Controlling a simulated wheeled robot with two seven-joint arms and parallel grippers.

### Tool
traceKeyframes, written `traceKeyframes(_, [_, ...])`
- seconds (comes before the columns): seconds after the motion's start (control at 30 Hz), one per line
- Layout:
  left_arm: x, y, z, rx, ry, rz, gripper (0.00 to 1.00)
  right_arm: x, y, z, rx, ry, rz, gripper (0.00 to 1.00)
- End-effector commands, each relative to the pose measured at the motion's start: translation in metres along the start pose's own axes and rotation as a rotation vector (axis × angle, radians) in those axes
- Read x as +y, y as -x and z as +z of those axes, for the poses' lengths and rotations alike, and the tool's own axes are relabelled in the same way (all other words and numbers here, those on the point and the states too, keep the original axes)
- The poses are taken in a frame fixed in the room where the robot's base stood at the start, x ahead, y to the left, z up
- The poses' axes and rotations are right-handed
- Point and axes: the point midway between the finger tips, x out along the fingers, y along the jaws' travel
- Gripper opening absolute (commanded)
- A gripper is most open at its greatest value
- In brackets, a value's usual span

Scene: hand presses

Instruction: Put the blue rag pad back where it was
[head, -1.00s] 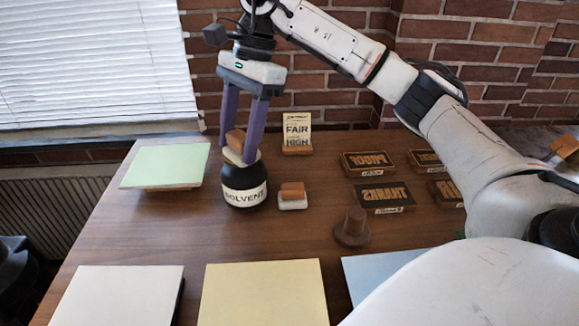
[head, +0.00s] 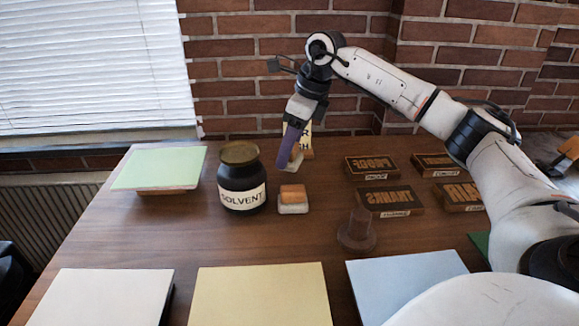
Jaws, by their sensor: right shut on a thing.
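Another pad (head: 293,202), with a brown block on a whitish base, lies on the table nearer me. The black solvent jar (head: 241,182) stands to the left. My left gripper is not in view.
Several dark lettered blocks (head: 390,201) lie to the right. A brown round-based knob (head: 357,232) stands nearer. White, yellow (head: 260,297) and blue (head: 405,286) sheets lie in front; a green one (head: 160,167) is back left.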

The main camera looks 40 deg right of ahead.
Motion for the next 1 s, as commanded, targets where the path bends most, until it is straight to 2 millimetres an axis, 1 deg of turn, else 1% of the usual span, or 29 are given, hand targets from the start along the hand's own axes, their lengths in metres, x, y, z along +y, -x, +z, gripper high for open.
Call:
traceKeyframes(0.17, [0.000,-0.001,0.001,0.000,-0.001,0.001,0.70,0.000,-0.015,-0.005,0.001,0.001,0.001,0.29])
traceKeyframes(0.33, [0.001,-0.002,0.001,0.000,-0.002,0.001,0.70,0.001,-0.037,-0.012,0.001,0.002,0.001,0.29])
traceKeyframes(0.7, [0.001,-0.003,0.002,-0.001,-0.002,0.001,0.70,0.001,-0.042,-0.013,0.000,0.002,0.001,0.29])
traceKeyframes(0.73, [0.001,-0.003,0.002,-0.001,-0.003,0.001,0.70,0.001,-0.041,-0.013,0.000,0.002,0.001,0.53])
traceKeyframes(0.8, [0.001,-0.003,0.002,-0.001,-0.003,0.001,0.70,0.001,-0.041,-0.013,0.000,0.003,0.001,0.65])
traceKeyframes(0.83, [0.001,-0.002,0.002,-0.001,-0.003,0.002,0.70,0.001,-0.041,-0.013,0.000,0.003,0.001,0.69])
traceKeyframes(1.0, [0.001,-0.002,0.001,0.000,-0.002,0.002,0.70,0.001,-0.041,-0.013,0.000,0.003,0.001,0.69])
